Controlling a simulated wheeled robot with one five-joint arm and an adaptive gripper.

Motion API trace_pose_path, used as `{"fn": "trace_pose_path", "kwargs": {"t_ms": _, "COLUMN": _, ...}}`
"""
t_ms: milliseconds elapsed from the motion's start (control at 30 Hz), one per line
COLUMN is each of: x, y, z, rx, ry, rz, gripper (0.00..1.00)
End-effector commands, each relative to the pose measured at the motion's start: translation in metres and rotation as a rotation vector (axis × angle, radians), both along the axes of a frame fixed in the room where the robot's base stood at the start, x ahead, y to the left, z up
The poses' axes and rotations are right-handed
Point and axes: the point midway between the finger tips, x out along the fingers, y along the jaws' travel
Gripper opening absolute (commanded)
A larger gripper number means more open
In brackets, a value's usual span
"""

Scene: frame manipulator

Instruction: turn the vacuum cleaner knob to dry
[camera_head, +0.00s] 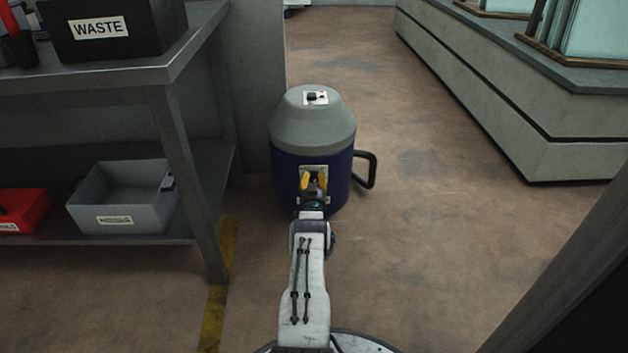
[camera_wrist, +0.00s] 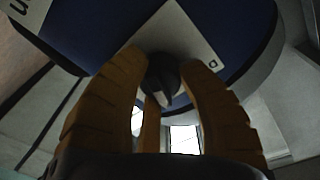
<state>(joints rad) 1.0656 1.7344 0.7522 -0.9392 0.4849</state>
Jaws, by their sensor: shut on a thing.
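The vacuum cleaner (camera_head: 287,180) stands on the floor, with a dark blue body, a grey domed top and a black handle on its right side. A light plate (camera_head: 316,169) sits on its front, and it also shows in the wrist view (camera_wrist: 188,37). The dark knob (camera_wrist: 162,74) sits on that plate, between the orange fingers of my gripper (camera_wrist: 163,90). My gripper (camera_head: 314,183) is at the plate in the head view and is shut on the knob. The knob is hidden there. The plate's lettering is mostly covered and I cannot read the knob's setting.
A metal workbench (camera_head: 190,150) with a WASTE box (camera_head: 115,50), a grey bin (camera_head: 120,200) and a red bin (camera_head: 22,207) stands to the left. A long counter (camera_head: 490,95) stands at the right. The floor between vacuum and counter is clear.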

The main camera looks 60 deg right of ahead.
Motion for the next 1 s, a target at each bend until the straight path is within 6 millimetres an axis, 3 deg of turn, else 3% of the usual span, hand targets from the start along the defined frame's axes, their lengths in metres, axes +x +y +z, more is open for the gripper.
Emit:
{"fn": "trace_pose_path", "kwargs": {"t_ms": 767, "x": 0.0047, "y": 0.0011, "z": 0.0031, "rx": -0.066, "ry": 0.096, "rz": 0.002, "gripper": 0.03}}
{"fn": "trace_pose_path", "kwargs": {"t_ms": 800, "x": 0.0047, "y": 0.0011, "z": 0.0032, "rx": -0.066, "ry": 0.096, "rz": 0.002, "gripper": 0.38}}
{"fn": "trace_pose_path", "kwargs": {"t_ms": 1000, "x": 0.0032, "y": 0.0008, "z": 0.0019, "rx": -0.065, "ry": 0.097, "rz": 0.001, "gripper": 0.56}}
